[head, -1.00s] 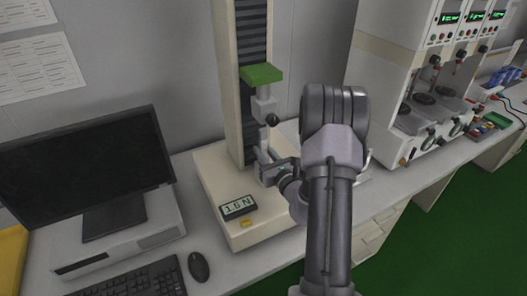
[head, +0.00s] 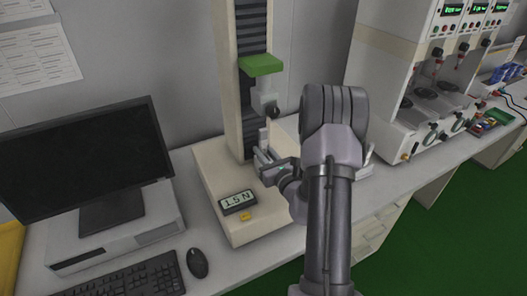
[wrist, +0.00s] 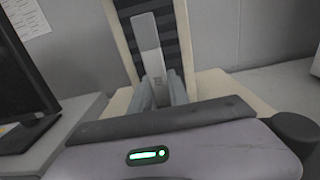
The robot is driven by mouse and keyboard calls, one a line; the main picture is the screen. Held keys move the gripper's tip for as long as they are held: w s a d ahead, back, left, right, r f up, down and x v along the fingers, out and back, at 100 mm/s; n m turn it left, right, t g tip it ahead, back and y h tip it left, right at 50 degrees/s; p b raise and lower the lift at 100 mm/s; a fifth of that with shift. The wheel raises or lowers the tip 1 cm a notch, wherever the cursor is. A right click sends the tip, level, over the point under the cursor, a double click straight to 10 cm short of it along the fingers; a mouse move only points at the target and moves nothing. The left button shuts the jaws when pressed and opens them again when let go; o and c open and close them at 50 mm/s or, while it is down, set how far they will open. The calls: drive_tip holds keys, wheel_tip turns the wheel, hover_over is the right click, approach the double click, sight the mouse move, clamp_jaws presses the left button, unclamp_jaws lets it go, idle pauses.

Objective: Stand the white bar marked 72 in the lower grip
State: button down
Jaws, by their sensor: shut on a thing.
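The white bar (wrist: 148,45) stands roughly upright in the wrist view, its lower part between the fingers of my gripper (wrist: 160,90). My gripper is shut on it. No number on it is readable. In the head view my gripper (head: 266,158) is over the base of the testing machine (head: 212,168), in front of its column, and the bar (head: 268,133) shows as a thin pale strip above the fingers. The upper grip (head: 266,100) hangs above, under a green carriage. The lower grip is hidden behind my gripper, so I cannot tell whether the bar touches it.
The machine's display (head: 238,201) reads about 1.5 N. A monitor (head: 85,165), keyboard (head: 130,277) and mouse (head: 197,262) are on the left of the bench. Other test machines (head: 400,75) stand on the right. Bench space in front of the mouse is clear.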

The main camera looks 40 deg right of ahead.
drive_tip(key=c, duration=1.2)
unclamp_jaws()
drive_tip(key=shift+o, duration=0.2)
drive_tip(key=shift+s, duration=0.1)
